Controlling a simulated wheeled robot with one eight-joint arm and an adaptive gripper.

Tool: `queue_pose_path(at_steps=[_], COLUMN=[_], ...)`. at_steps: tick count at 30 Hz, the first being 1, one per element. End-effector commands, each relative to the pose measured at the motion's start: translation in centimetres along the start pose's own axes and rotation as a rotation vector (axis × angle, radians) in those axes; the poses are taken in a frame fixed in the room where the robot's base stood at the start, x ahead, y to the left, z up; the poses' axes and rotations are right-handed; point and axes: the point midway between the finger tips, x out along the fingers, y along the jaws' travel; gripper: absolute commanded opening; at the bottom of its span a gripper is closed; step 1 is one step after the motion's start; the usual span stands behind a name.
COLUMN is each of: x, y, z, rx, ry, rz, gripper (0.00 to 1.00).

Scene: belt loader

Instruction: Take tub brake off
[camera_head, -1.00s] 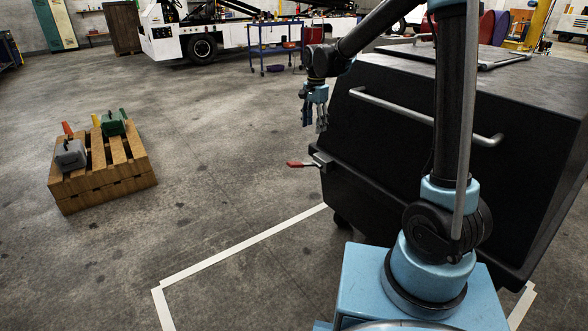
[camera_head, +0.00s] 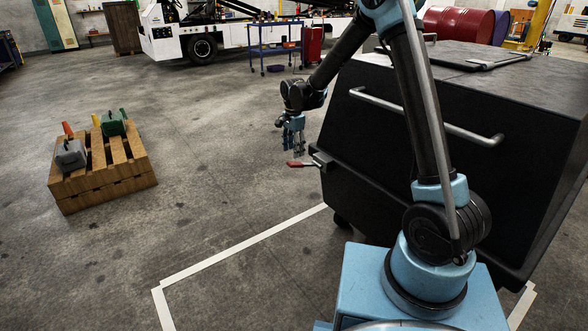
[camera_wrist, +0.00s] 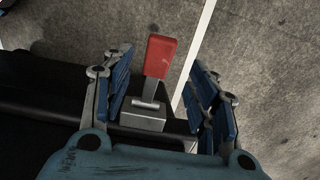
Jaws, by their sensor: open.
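The black tub (camera_head: 420,130) stands on the right with a grey bar handle on its sloped face. The tub brake lever (camera_head: 297,164) has a red grip and sticks out from the tub's left side. In the wrist view the red grip (camera_wrist: 160,56) rises from a grey metal block (camera_wrist: 143,114), between the blue finger pads. My gripper (camera_head: 294,152) is open and points down just above the lever. In the wrist view my gripper (camera_wrist: 162,100) has a pad on each side of the lever, with gaps visible. Whether the fingers reach down to the lever's height is unclear.
A wooden pallet (camera_head: 105,165) with grey and green cans stands on the left. A blue cart (camera_head: 275,45) and a white vehicle (camera_head: 215,40) stand at the back. White tape (camera_head: 245,247) marks the floor. The floor left of the lever is clear.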

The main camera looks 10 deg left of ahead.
Motion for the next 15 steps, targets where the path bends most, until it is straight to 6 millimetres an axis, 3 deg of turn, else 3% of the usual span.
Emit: queue_pose_path(at_steps=[6,15], x=[4.0,8.1], y=[0.0,0.0], z=[0.0,0.0], rx=[0.000,0.000], ry=[0.000,0.000], rz=[0.000,0.000], gripper=[0.53,0.53])
